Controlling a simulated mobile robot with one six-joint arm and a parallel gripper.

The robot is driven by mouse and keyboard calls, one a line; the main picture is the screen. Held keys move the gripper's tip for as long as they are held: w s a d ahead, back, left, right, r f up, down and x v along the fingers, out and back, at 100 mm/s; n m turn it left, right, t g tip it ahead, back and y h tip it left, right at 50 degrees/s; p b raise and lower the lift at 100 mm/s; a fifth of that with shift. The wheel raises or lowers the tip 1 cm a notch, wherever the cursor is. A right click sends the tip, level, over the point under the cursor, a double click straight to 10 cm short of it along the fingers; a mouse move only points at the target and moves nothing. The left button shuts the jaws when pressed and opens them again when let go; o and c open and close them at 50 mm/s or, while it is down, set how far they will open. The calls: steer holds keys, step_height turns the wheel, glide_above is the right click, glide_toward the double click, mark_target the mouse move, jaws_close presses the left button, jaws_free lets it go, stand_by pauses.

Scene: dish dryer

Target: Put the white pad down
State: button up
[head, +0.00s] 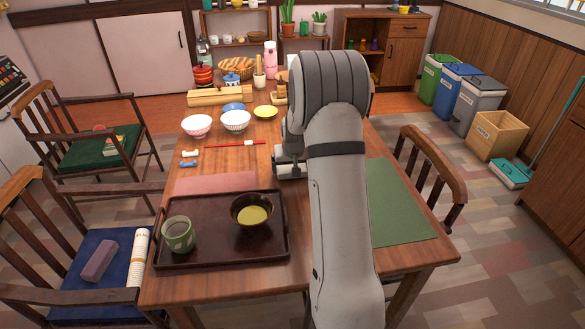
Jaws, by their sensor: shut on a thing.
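My gripper (288,168) is over the middle of the wooden table, just beyond the dark tray, and my own arm covers much of it. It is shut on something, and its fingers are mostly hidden. The white pad cannot be made out clearly; a pale edge shows low at the gripper, and I cannot tell whether it is the pad or part of the gripper. I cannot tell whether the held thing touches the table (235,175).
A dark tray (163,264) with a green cup (178,235) and a brown bowl (252,210) stands in front. A pink mat (215,183) lies at left, a green mat (397,205) at right. White bowls (235,121), a red stick (235,144) and small rests (189,163) lie farther back.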

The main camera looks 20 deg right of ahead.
steer(key=shift+f, duration=0.1)
steer(key=shift+f, duration=0.15)
steer(key=o, duration=0.7)
steer(key=shift+s+r, duration=0.1)
steer(key=shift+r, duration=0.35)
steer(key=p+v, duration=0.1)
steer(key=v, duration=1)
steer(key=s+a+r+n+g, duration=0.1)
steer(key=s+a+r, duration=0.2)
steer(key=s+a, duration=0.3)
steer(key=s+a+r+n, duration=0.1)
steer(key=s+a+r, duration=0.2)
steer(key=s+a, duration=0.3)
steer(key=shift+n+g+y, duration=0.6)
steer(key=shift+g, duration=0.1)
steer(key=s+a, duration=0.1)
steer(key=s, duration=0.5)
steer(key=s+a, duration=0.2)
steer(key=s, duration=0.4)
steer(key=s+a, duration=0.2)
steer(key=s, duration=0.4)
steer(key=shift+s+a+f, duration=0.1)
steer(key=shift+a+f, duration=0.1)
